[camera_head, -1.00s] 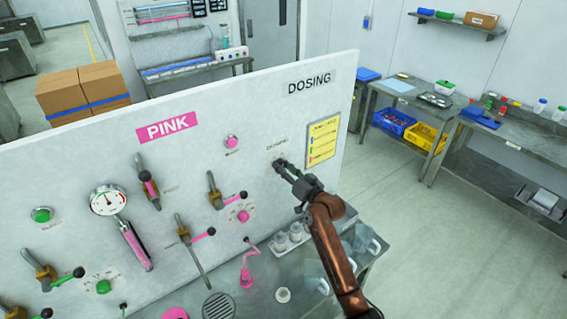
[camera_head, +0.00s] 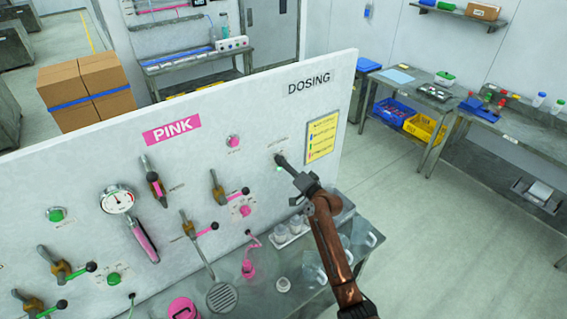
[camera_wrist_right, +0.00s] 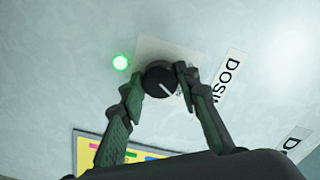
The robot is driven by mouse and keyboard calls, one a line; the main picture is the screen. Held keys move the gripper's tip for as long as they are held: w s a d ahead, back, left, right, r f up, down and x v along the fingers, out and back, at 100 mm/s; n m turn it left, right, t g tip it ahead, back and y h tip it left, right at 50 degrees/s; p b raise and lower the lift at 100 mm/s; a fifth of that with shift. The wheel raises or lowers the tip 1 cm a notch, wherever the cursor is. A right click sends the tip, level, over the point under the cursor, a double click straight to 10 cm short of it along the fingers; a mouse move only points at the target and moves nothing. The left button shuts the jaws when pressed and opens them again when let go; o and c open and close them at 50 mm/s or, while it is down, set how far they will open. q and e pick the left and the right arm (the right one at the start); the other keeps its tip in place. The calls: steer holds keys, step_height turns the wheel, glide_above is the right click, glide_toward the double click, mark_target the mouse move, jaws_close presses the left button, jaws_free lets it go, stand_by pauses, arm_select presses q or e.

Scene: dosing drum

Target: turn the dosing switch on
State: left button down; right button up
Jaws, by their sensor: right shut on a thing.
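The dosing switch is a black round knob (camera_wrist_right: 160,79) with a white pointer line, on the white panel (camera_head: 225,110) under the DOSING label (camera_head: 309,84). My right gripper (camera_head: 283,162) reaches it from the lower right in the head view. In the right wrist view its two fingers (camera_wrist_right: 158,80) stand on either side of the knob, shut on it. The fingers partly hide the label by the knob. My left gripper is not in view.
A yellow instruction card (camera_head: 321,137) is right of the switch. Levers, a gauge (camera_head: 117,200) and a pink button (camera_head: 233,141) stick out of the panel to the left.

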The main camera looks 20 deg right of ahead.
steer(key=shift+r, duration=0.1)
stand_by(0.3)
steer(key=o, duration=1.1)
steer(key=shift+o, duration=0.2)
steer(key=v, duration=1.2)
